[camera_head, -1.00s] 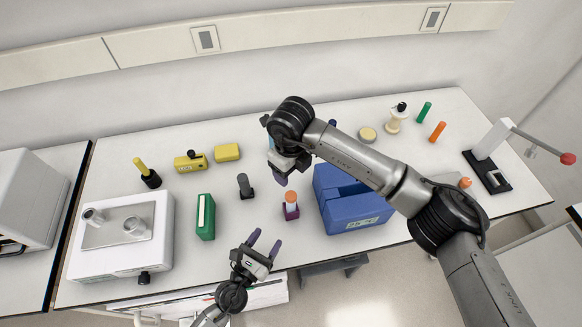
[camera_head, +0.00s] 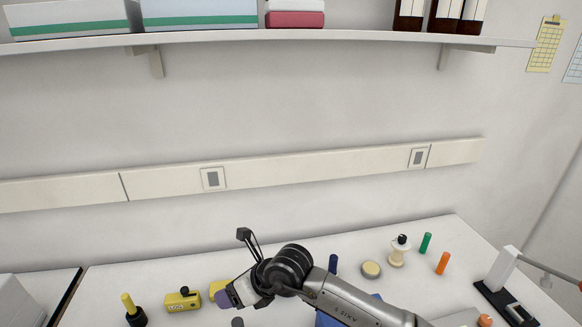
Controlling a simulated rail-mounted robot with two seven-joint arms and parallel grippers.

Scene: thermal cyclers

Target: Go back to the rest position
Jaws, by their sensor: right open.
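My right arm comes in from the bottom right, bent at a dark joint low in the middle. My right gripper (camera_head: 226,298) is at the arm's left end, with purple fingertips pointing left, in front of a yellow block (camera_head: 217,287) on the bench. Nothing shows between its fingers. My left gripper is out of the frame.
The white bench (camera_head: 330,255) crosses the bottom. A yellow device (camera_head: 182,299) and a black-and-yellow tool (camera_head: 133,310) stand left of the gripper. A green tube (camera_head: 425,243), an orange tube (camera_head: 442,263) and a white bottle (camera_head: 398,252) stand right. A wall shelf (camera_head: 300,41) runs above.

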